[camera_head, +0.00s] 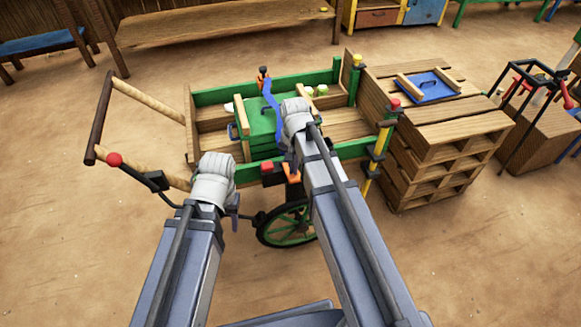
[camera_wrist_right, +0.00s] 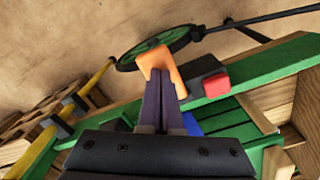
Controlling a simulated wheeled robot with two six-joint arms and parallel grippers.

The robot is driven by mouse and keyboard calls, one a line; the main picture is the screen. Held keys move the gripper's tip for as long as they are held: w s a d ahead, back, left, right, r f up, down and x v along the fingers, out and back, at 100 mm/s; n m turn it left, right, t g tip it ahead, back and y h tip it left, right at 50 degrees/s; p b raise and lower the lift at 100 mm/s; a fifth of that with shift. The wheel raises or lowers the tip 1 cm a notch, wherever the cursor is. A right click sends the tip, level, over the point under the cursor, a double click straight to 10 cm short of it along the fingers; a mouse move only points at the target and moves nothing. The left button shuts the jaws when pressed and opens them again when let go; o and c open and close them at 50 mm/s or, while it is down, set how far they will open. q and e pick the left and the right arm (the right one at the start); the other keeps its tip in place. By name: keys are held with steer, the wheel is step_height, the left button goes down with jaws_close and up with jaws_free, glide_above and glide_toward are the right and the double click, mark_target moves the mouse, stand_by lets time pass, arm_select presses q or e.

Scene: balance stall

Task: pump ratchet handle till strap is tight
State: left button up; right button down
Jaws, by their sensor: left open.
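A blue strap (camera_head: 271,99) runs over a green chest (camera_head: 262,122) in a wooden cart with green side rails (camera_head: 225,97). The orange ratchet handle (camera_wrist_right: 164,64) is at the near rail, beside a dark block with a red end (camera_wrist_right: 217,85). The handle also shows in the head view (camera_head: 292,174), partly behind my right arm. My right gripper (camera_wrist_right: 160,82) has its fingers together, with their tips against or just over the handle; I cannot tell whether it lies between them. My left gripper (camera_head: 235,212) is open and empty near the cart's left front corner. Strap tension cannot be judged.
A red-knobbed lever (camera_head: 114,160) and the cart's push handle (camera_head: 100,118) are at the left. A green-spoked wheel (camera_head: 289,226) is below the near rail. Stacked wooden crates (camera_head: 440,150) stand at the right. The ground at the front left is clear.

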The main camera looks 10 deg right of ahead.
steer(key=shift+f+b, duration=0.95)
steer(key=shift+f, duration=0.2)
steer(key=shift+r+p, duration=2.95)
steer(key=shift+f, duration=0.1)
steer(key=shift+r, duration=0.2)
steer(key=shift+f, duration=0.15)
stand_by(0.4)
steer(key=shift+f+b, duration=2.9)
steer(key=shift+b, duration=0.1)
steer(key=shift+r+p, duration=2.95)
steer(key=shift+p, duration=0.05)
